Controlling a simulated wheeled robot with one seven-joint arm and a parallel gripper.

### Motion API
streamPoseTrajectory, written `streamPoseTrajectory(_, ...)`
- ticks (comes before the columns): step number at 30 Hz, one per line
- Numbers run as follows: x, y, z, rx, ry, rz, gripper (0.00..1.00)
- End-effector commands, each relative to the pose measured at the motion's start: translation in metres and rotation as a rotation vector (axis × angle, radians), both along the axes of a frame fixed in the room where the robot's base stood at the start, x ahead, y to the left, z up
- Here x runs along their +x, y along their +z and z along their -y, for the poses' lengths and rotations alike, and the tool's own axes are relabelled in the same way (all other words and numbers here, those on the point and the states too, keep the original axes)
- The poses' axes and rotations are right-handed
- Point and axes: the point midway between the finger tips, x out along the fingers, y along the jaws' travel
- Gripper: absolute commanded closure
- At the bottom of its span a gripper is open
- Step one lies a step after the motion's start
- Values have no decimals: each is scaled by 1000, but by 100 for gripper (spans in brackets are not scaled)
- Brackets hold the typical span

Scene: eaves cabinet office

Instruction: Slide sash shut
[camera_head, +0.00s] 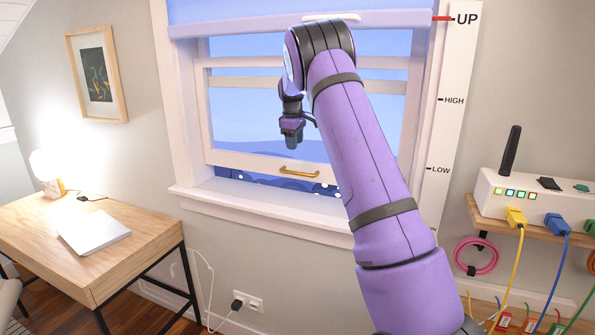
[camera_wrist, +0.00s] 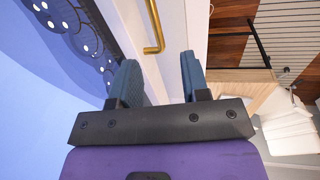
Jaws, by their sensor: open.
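The window sash (camera_head: 225,158) is a pale white frame standing partly raised, with an open gap between its bottom rail and the sill (camera_head: 270,219). A brass handle (camera_head: 299,173) is fixed on its bottom rail. My gripper (camera_head: 292,140) hangs in front of the sash, above the handle in the picture. In the wrist view my gripper (camera_wrist: 158,60) is open and empty. The brass handle (camera_wrist: 153,30) lies beyond its fingertips, apart from them, beside the white sash rail (camera_wrist: 180,18). My arm hides the sash's right part.
A desk (camera_head: 150,232) with a laptop and lamp is at left. A shelf (camera_head: 530,230) with a cabled white box is at right.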

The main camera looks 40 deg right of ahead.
Motion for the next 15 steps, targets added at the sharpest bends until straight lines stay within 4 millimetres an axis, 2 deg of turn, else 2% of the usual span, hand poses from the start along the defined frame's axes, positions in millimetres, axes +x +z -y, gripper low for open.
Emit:
streamPoseTrajectory(3,9,-13,9,-11,19,-14,58)
streamPoseTrajectory(10,12,-29,13,-14,27,-20,58)
streamPoseTrajectory(15,14,-56,18,-14,27,-21,58)
